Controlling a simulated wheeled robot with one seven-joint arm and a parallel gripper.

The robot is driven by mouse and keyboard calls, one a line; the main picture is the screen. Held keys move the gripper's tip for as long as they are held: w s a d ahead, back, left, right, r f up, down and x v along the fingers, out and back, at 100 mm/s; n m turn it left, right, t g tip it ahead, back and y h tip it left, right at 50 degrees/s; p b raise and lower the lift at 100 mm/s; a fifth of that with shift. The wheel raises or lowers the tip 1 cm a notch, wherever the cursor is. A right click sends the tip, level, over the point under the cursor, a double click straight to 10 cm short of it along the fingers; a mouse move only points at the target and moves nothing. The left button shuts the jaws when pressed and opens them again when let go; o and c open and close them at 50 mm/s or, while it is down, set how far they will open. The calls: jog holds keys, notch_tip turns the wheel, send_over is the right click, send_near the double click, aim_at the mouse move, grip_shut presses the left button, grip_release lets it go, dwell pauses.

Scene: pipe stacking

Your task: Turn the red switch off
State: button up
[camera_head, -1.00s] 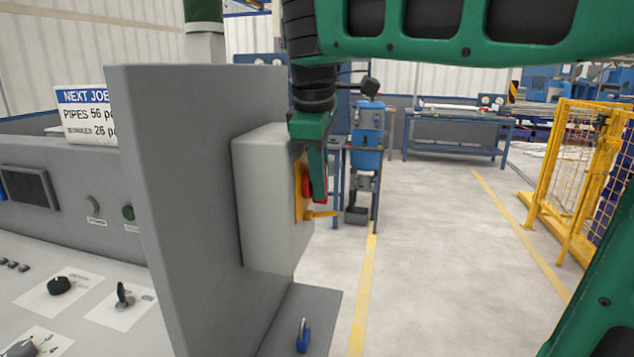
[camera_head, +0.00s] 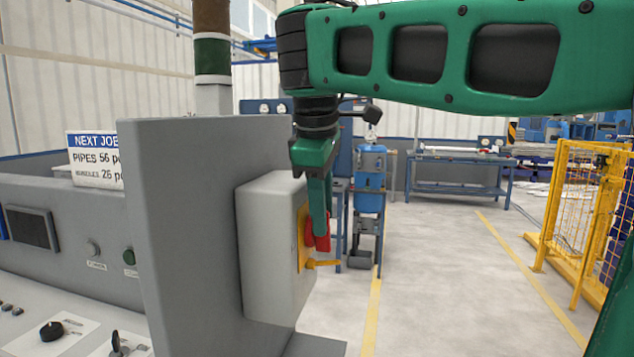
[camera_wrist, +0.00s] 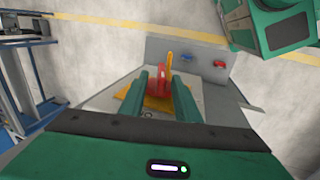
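The red switch (camera_head: 322,241) sits on a yellow plate (camera_head: 301,240) on the right side of a light grey box (camera_head: 270,250). A yellow lever (camera_head: 324,263) sticks out beside it. In the wrist view the red switch (camera_wrist: 160,86) stands between the two green fingers of my gripper (camera_wrist: 160,90), with a narrow gap on each side. The yellow plate (camera_wrist: 153,104) shows behind the fingers. In the head view my gripper (camera_head: 320,215) points down in front of the switch and hides part of it. The fingers are open around the switch.
A tall grey panel (camera_head: 185,230) stands left of the box, beside a control desk (camera_head: 70,250). A yellow fence (camera_head: 580,215) stands right; the floor between is clear.

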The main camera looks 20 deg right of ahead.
jog(key=v, duration=0.7)
dwell(0.5)
dwell(0.3)
